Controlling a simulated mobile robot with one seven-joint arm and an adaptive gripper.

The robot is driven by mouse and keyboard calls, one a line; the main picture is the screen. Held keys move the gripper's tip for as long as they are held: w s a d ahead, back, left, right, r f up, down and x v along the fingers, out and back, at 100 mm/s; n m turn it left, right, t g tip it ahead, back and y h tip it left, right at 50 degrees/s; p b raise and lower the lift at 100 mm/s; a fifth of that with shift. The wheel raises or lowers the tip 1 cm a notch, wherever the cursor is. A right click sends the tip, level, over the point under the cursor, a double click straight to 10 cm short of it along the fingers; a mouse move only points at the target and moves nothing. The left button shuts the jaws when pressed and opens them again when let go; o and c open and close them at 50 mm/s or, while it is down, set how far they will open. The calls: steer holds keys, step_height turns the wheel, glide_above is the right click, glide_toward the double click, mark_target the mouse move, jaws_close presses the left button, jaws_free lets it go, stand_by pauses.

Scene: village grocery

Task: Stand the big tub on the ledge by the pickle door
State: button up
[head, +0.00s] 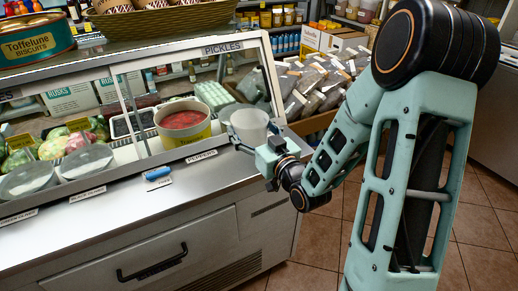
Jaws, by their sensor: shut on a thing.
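My gripper (268,150) is at the right end of the display case, shut on a pale, translucent tub (249,122). The tub looks upright, beside the right end of the glass; its base is partly hidden by my gripper, and I cannot tell whether it touches anything. The steel ledge (110,205) runs along the front of the case below the glass. A yellow tub (184,125) with red contents stands just left of my gripper, at the case opening.
A small blue object (157,174) lies on the ledge near small label strips. Covered bowls (87,160) sit in the case at left. A crate of grey packets (318,85) stands behind my arm. The ledge's front middle is clear.

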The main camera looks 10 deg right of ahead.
steer(key=w+d+f, duration=0.2)
steer(key=f, duration=0.1)
steer(key=w+d+f, duration=0.1)
steer(key=f, duration=0.1)
steer(key=shift+w+f+b, duration=0.1)
steer(key=shift+f+b, duration=0.1)
steer(key=shift+b, duration=0.1)
steer(key=shift+w+d+f, duration=0.1)
steer(key=shift+f, duration=1.65)
steer(key=shift+f+b, duration=0.2)
steer(key=shift+b, duration=0.25)
steer(key=o, duration=0.9)
steer(key=shift+c, duration=0.2)
steer(key=shift+r, duration=0.2)
steer(key=v, duration=1.2)
